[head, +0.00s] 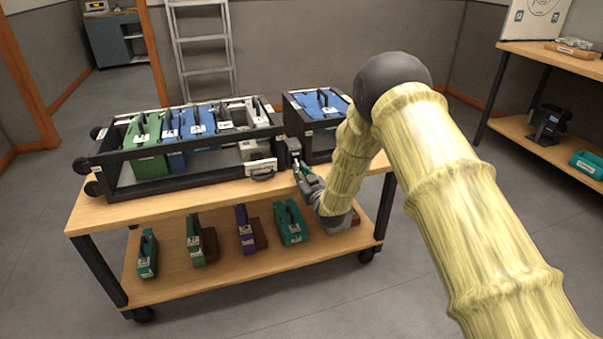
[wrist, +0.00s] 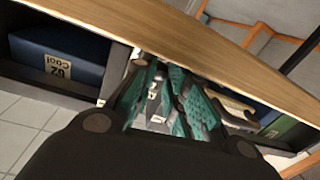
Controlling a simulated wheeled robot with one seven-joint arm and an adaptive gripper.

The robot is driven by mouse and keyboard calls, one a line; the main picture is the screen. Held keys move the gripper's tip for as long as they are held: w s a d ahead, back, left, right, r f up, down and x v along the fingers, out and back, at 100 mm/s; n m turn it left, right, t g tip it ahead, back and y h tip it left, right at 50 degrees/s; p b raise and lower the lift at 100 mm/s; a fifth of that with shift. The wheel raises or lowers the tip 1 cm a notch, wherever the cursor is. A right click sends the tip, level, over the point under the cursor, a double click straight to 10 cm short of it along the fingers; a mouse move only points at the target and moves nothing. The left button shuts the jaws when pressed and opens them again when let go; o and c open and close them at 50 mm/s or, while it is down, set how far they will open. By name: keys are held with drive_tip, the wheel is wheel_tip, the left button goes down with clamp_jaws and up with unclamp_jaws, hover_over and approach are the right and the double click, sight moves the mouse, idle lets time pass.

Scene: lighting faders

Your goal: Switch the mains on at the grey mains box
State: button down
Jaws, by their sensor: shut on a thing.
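A small grey box with a pale label, which I take for the mains box (head: 293,145), is on the front of the rack at the gap between its two parts. My gripper (head: 297,167) is right at it, just below and in front. In the wrist view, the teal fingers of my gripper (wrist: 168,108) are closed in at a pale grey labelled piece (wrist: 153,103), which looks like part of this box. The fingers hide most of it. I cannot make out the switch or its position.
The black rack (head: 190,148) with green, blue and grey modules stands on a wooden trolley (head: 210,200). Several coloured units sit on its lower shelf (head: 180,285). A blue module (wrist: 58,65) shows in the wrist view. Bare floor lies in front of the trolley.

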sight(296, 162)
drive_tip(key=shift+r, duration=0.2)
wheel_tip(296, 162, up, 2)
drive_tip(key=g+h+p, duration=0.1)
drive_tip(key=g+p, duration=0.1)
drive_tip(key=p, duration=0.3)
drive_tip(key=shift+d+r+g, duration=0.1)
drive_tip(key=shift+g, duration=0.2)
drive_tip(key=r+g+p, duration=0.1)
drive_tip(key=p, duration=0.1)
drive_tip(key=g+h+p, duration=0.1)
drive_tip(key=g+p, duration=0.1)
drive_tip(key=shift+w+r+p, duration=0.15)
drive_tip(key=shift+r+p, duration=0.25)
drive_tip(key=g+p, duration=0.1)
drive_tip(key=r+g+h+p, duration=0.1)
drive_tip(key=shift+w+g+p, duration=0.3)
drive_tip(key=shift+p, duration=0.1)
drive_tip(key=shift+w+a+r+m+g+h+p, duration=0.2)
drive_tip(key=shift+a+r+m+g+h+p, duration=0.1)
drive_tip(key=shift+g+p, duration=0.5)
drive_tip(key=shift+w+r, duration=0.1)
drive_tip(key=shift+w, duration=0.05)
drive_tip(key=c, duration=1.7)
unclamp_jaws()
drive_tip(key=shift+f, duration=0.2)
